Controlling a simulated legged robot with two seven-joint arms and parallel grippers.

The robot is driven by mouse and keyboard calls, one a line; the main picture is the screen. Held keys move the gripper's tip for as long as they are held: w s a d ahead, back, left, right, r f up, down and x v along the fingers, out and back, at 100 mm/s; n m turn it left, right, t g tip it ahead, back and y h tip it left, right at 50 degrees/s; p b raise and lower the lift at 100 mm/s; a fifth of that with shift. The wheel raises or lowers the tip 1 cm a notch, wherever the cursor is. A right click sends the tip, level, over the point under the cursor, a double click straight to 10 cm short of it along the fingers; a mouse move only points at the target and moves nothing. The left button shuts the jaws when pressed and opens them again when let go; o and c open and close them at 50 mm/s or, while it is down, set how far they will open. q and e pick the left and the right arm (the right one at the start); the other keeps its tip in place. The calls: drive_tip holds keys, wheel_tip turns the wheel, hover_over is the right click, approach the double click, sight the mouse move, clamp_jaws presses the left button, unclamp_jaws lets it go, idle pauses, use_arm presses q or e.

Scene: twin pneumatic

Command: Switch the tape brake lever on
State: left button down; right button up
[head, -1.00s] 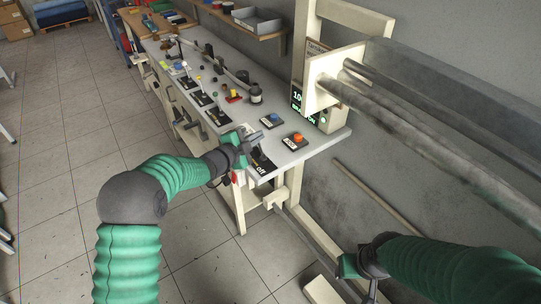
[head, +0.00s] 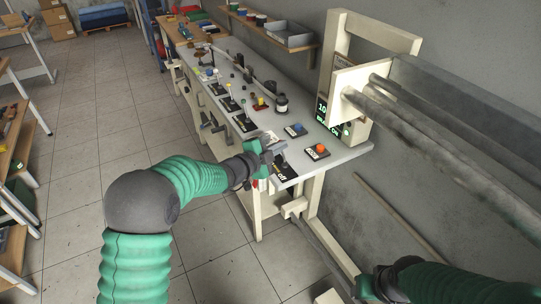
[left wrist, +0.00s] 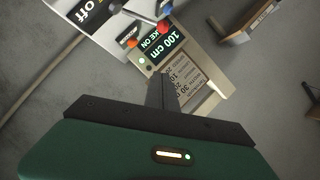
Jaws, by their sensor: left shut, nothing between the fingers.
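That plate also shows at the top left of the left wrist view (left wrist: 92,10). My left gripper (head: 266,150) is shut and empty just left of the lever; I cannot tell whether it touches. My right gripper (head: 368,286) is low at the right, cut by the bottom edge.
An orange button (head: 320,149) and a blue button (head: 297,128) sit behind the lever. Several more levers (head: 243,121) stand farther along the bench (head: 345,156). Metal rails (head: 430,125) jut out at the right. The floor (head: 85,150) at left is clear.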

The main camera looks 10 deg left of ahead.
use_arm(q)
drive_tip(key=shift+a+f+v, duration=0.15)
drive_tip(key=shift+v, duration=1)
drive_tip(key=shift+a+f+v, duration=0.15)
drive_tip(key=shift+a+v, duration=0.05)
drive_tip(key=shift+v, duration=0.95)
use_arm(e)
drive_tip(key=shift+w+f, duration=0.4)
drive_tip(key=shift+w, duration=0.05)
